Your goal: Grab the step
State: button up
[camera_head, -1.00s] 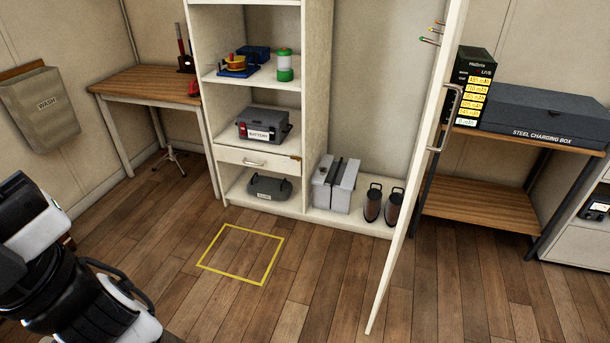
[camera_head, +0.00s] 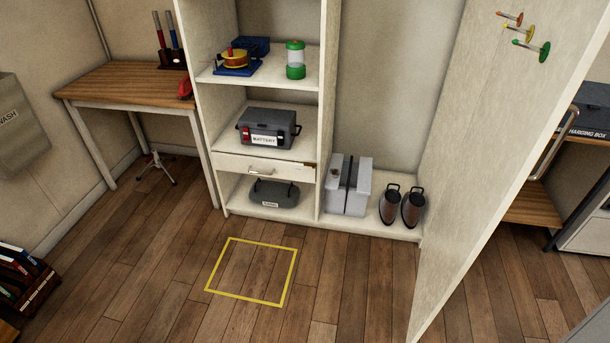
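A light grey, two-panelled folded object that looks like the step (camera_head: 348,186) stands upright on the floor board of the open cabinet's right-hand bay. A dark gap runs between its panels. It stands just right of the cabinet's middle divider, with a pair of dark boots to its right. My gripper is not in view.
The open cabinet door (camera_head: 490,150) swings out on the right. Shelves at left hold a battery box (camera_head: 268,130), a lantern (camera_head: 295,60) and a grey case (camera_head: 273,194). Boots (camera_head: 412,208) stand beside the step. Floor around the yellow taped square (camera_head: 288,280) is clear. A book crate (camera_head: 25,280) sits at lower left.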

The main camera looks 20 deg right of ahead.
aim_at(346, 201)
jog(key=i+j, duration=0.1)
jog(key=i, duration=0.45)
jog(key=i+j, duration=0.1)
jog(key=i, duration=0.5)
jog(key=i+z, duration=0.5)
jog(key=z, duration=0.2)
jog(key=i+z, duration=0.35)
jog(key=i+l+z, duration=0.1)
jog(key=z, duration=0.25)
jog(key=i+z, duration=0.25)
jog(key=z, duration=0.15)
jog(key=i+z, duration=0.15)
jog(key=z, duration=0.2)
jog(key=i+j+z, duration=0.15)
jog(key=i, duration=0.2)
jog(key=i+j+z, duration=0.15)
jog(key=i, duration=0.25)
jog(key=j, duration=0.25)
